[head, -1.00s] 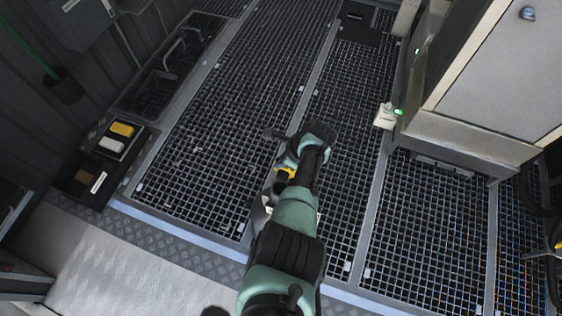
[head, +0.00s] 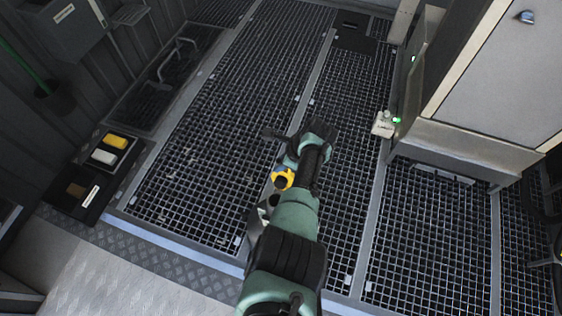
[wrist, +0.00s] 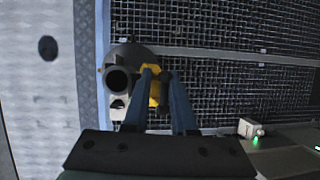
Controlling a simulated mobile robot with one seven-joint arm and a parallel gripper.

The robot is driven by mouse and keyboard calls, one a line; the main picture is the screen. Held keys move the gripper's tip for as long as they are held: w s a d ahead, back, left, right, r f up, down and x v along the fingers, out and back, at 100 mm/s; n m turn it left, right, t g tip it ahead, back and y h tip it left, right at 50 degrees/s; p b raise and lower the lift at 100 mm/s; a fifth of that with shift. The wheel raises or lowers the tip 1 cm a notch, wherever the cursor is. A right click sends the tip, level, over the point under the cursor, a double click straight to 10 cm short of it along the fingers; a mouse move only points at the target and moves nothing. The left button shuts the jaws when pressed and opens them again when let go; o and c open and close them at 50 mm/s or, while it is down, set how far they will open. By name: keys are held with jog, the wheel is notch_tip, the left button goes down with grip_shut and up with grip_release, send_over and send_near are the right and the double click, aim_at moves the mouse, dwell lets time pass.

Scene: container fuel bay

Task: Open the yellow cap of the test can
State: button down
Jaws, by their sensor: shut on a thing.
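The test can (wrist: 133,56) is a pale grey metal body in the wrist view, partly hidden by my fingers. It has a round dark mouth or ring (wrist: 117,80) on its left side. The yellow cap (wrist: 155,88) is beside that dark round, between my blue fingers. My gripper (wrist: 158,74) is shut on the yellow cap. In the head view a yellow part with a dark centre (head: 283,177) shows left of my arm. A bit of the grey can (head: 265,208) shows below it. My arm hides the rest, and the fingertips are not clear there.
Dark floor grating (head: 215,120) spreads around the can. A small white box with a green light (head: 383,124) stands at the right, beside a pale cabinet (head: 500,70). A dark tray with yellow and white blocks (head: 108,148) lies at the left.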

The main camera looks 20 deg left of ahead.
jog(key=shift+w, duration=0.15)
jog(key=c, duration=0.9)
grip_release()
jog(key=shift+f, duration=0.1)
jog(key=shift+c, duration=0.2)
jog(key=shift+d+r+p, duration=0.2)
jog(key=shift+r+p, duration=0.35)
jog(key=shift+r, duration=0.05)
jog(key=p+v, duration=0.6)
jog(key=v, duration=0.5)
jog(key=shift+d+r, duration=0.2)
jog(key=shift+r, duration=0.15)
